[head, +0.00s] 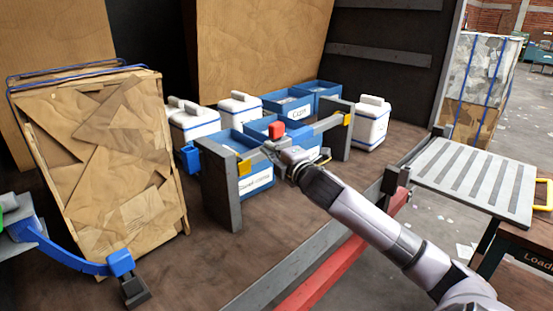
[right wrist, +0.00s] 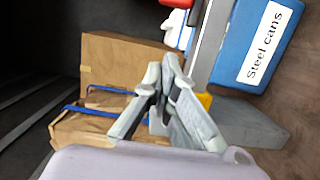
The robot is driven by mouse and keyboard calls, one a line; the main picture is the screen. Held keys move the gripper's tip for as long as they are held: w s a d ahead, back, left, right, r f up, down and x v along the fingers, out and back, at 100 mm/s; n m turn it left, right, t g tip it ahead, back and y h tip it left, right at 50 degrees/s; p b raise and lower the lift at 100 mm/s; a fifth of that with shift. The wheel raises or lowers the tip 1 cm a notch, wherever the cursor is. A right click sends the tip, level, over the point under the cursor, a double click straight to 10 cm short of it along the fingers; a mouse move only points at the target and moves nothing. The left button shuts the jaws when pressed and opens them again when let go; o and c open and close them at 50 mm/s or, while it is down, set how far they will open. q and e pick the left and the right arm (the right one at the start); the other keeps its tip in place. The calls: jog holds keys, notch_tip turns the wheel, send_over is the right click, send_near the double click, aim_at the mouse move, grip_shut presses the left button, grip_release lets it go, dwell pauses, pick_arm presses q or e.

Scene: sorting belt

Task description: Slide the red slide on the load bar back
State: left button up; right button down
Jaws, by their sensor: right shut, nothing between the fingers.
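The load bar (head: 328,123) is a grey bar running between two dark grey posts, with yellow fittings at its ends. The red slide (head: 277,129) is a small red block on the bar, left of its middle. My right gripper (head: 268,148) is shut and empty, just below and left of the red slide in the head view; I cannot tell whether they touch. In the right wrist view the shut fingertips (right wrist: 172,62) are left of the bar (right wrist: 208,48). A red piece (right wrist: 177,3), probably the slide, is cut off at the top edge.
Behind the bar stand blue crates (head: 254,180), one labelled "Steel cans" (right wrist: 267,42), and white lidded containers (head: 372,124). A tall cardboard bale (head: 105,150) stands left. A near post (head: 222,190) is close to my right gripper. A slatted grey plate (head: 475,180) is at right.

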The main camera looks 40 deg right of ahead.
pick_arm(q)
jog(key=shift+a+f+b, duration=0.3)
jog(key=shift+a+f, duration=0.25)
jog(key=shift+a, duration=0.3)
pick_arm(e)
jog(key=s, duration=0.3)
jog(key=shift+a, duration=0.35)
jog(key=shift+a+r, duration=0.1)
pick_arm(q)
jog(key=shift+d, duration=0.2)
jog(key=shift+s, duration=0.1)
